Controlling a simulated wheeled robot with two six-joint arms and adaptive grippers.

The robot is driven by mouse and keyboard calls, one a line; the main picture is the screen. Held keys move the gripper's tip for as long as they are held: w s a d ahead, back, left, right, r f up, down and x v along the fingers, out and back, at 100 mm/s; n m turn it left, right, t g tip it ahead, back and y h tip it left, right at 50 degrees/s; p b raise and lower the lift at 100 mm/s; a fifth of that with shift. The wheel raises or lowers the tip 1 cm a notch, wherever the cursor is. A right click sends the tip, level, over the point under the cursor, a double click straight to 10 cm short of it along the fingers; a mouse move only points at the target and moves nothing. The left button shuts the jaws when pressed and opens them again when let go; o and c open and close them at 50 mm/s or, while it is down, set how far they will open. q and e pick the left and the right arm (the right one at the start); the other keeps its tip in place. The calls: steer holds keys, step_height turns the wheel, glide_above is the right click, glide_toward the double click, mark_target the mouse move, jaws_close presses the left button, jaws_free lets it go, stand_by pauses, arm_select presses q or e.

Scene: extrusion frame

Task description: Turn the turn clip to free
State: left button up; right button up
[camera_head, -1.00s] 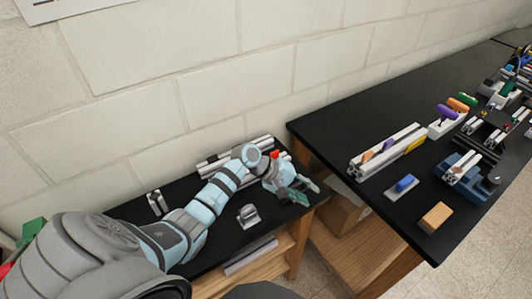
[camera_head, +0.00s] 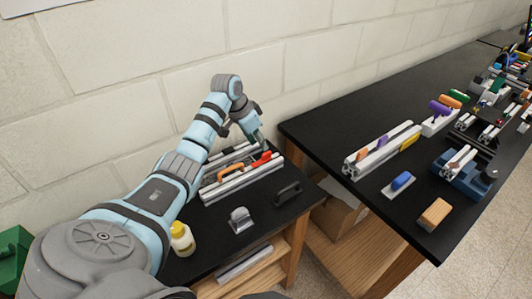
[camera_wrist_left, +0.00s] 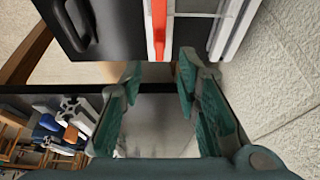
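A red piece (camera_head: 262,159), which looks like the turn clip, sits on the right end of the aluminium extrusion frame (camera_head: 243,182) on the left black table. In the left wrist view the red piece (camera_wrist_left: 158,30) is a long narrow bar at the top, beyond the fingertips and apart from them. My left gripper (camera_head: 258,143) points down just above and behind the red piece. In the wrist view my left gripper (camera_wrist_left: 158,80) has its green-padded fingers spread with nothing between them. My right gripper is not in view.
An orange handle (camera_head: 231,172) lies on the frame left of the red piece. A black handle (camera_head: 288,192), a grey metal bracket (camera_head: 240,220) and a yellow bottle (camera_head: 182,240) stand on the same table. A wall is close behind. A second black table (camera_head: 350,110) with parts stands right.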

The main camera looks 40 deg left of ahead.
mark_target(266, 153)
arm_select(q)
steer(key=b+x, duration=0.1)
steer(key=x, duration=0.6)
steer(key=shift+r, duration=0.1)
